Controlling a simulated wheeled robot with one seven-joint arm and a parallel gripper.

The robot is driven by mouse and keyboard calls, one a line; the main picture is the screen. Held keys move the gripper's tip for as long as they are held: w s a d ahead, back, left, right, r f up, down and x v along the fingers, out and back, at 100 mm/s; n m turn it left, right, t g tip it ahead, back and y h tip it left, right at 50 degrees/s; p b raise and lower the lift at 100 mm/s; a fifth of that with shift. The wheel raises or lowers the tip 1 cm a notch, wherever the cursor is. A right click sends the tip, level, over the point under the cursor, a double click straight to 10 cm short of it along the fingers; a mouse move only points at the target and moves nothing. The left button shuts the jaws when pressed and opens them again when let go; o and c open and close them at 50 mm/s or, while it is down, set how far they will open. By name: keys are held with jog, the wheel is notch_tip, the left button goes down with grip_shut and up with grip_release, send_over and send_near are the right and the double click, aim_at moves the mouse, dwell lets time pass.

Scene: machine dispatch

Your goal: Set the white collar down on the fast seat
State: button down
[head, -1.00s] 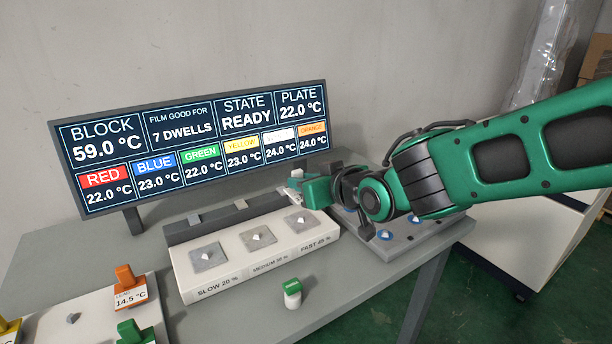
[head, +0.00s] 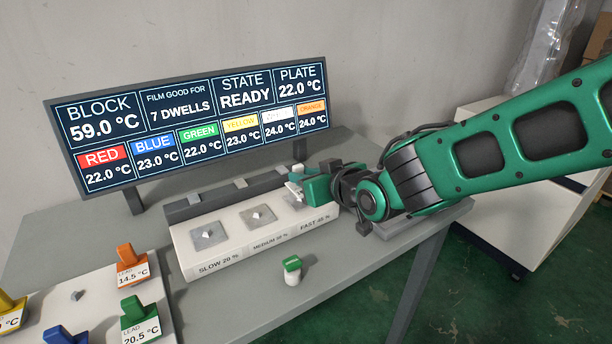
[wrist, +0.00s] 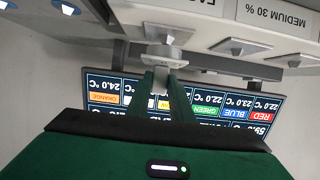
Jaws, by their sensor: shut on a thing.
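My gripper (head: 304,186) is shut on the white collar (wrist: 163,62), which shows between the fingertips in the wrist view. In the head view only small pale parts of it show at the fingertips. The fast seat (head: 295,203) is the right-hand grey plate on the white block, above the label FAST 45 %. My gripper is at its back right edge and partly covers it. In the wrist view the fast seat's plate (wrist: 168,34) is right beside the collar. I cannot tell whether the collar touches it.
The medium seat (head: 258,217) and slow seat (head: 208,237) are left of the fast seat and empty of collars. A display (head: 195,130) stands behind. A green-topped white piece (head: 292,270) stands in front. A tray (head: 95,305) with coloured pieces is at lower left.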

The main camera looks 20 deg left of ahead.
jog(key=shift+f, duration=0.85)
dwell(0.3)
jog(key=c, duration=1.5)
grip_release()
